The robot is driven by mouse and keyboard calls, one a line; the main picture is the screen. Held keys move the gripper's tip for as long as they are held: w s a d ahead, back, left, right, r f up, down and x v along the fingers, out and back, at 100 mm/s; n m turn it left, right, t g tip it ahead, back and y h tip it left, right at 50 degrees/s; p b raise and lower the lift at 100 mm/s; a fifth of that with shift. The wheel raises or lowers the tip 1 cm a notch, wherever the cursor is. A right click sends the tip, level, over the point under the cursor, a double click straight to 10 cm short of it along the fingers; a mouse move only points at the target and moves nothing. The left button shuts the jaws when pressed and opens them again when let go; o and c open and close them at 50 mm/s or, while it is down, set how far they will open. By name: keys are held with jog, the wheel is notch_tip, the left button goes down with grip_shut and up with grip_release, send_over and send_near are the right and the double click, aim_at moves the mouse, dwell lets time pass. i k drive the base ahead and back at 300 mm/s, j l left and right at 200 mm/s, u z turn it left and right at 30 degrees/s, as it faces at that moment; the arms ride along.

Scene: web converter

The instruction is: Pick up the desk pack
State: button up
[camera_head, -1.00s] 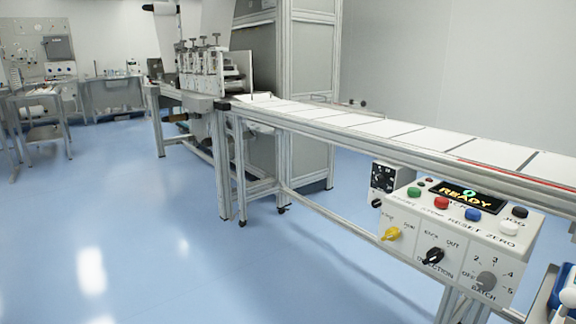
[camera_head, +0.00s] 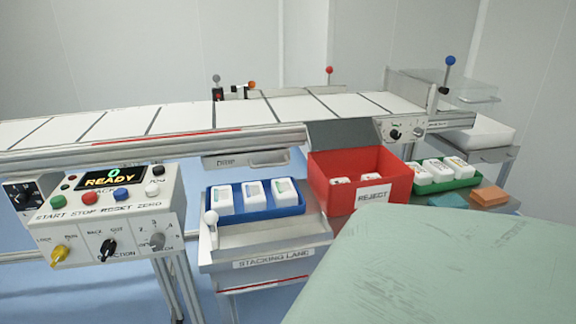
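Several white packs with coloured labels are in view, and I cannot tell which one is the desk pack. A row of white packs (camera_head: 254,196) stands in a blue tray (camera_head: 251,214) at the stacking lane. More white packs (camera_head: 441,170) stand in a green tray (camera_head: 447,184) at the right. Some white items (camera_head: 367,179) lie inside a red bin (camera_head: 331,190) marked REJECT. My gripper is not in view.
A conveyor (camera_head: 180,120) with white sheets runs across the back. A control box (camera_head: 104,215) reading READY is at the left. Orange (camera_head: 488,196) and teal (camera_head: 447,201) blocks lie beside the green tray. A close, unidentified pale green surface covers the lower right.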

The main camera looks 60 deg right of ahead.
aim_at(284, 194)
jog(key=i+z, duration=0.1)
jog(key=z, duration=3.65)
jog(key=k+j, duration=0.2)
jog(key=j, duration=0.2)
jog(key=k+j, duration=0.2)
jog(key=j, duration=0.25)
jog(key=k+j+z, duration=0.1)
jog(key=j, duration=0.3)
jog(key=k+j, duration=0.3)
jog(key=j, duration=0.15)
